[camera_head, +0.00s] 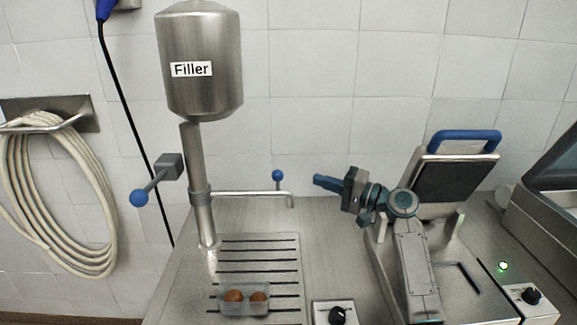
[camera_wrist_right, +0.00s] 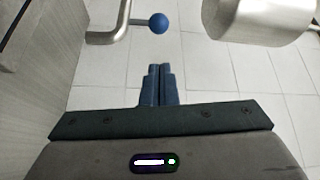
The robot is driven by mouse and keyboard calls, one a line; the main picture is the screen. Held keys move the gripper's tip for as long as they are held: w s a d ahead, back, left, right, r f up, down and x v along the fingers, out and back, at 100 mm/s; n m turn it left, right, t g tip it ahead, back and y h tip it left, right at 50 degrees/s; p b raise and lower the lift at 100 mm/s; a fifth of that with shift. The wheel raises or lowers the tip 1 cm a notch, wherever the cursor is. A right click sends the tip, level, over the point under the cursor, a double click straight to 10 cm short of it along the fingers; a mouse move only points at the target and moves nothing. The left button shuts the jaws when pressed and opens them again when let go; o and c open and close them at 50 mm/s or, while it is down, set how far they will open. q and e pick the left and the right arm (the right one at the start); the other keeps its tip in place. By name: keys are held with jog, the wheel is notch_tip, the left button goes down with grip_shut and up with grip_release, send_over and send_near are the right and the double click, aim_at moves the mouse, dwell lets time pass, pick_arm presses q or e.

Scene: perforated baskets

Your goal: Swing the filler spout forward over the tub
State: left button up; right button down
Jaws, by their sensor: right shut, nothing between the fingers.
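The steel filler (camera_head: 200,90) stands at the left on a vertical pipe. Its thin spout (camera_head: 245,193) reaches out to the right from the pipe and ends in a downward bend. A blue ball knob (camera_head: 278,175) stands on a short stem near the spout's end. The clear tub (camera_head: 243,298) sits on the slotted drain plate below, with two brown round things in it. My right gripper (camera_head: 322,182) is shut and empty, to the right of the knob and apart from it. In the right wrist view the shut fingers (camera_wrist_right: 160,72) point toward the knob (camera_wrist_right: 158,23) and the spout (camera_wrist_right: 108,36).
A lever with a blue ball (camera_head: 138,198) sticks out left of the pipe. A press with a blue handle (camera_head: 465,138) stands at the right. A control box with a black dial (camera_head: 338,314) is at the front. A coiled hose (camera_head: 50,190) hangs on the left wall.

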pick_arm(q)
notch_tip(320, 180, up, 4)
jog(key=p, duration=0.4)
jog(key=shift+s+a, duration=0.1)
pick_arm(e)
jog(key=x, duration=1)
pick_arm(q)
jog(key=shift+f, duration=0.1)
pick_arm(e)
jog(key=shift+s, duration=0.1)
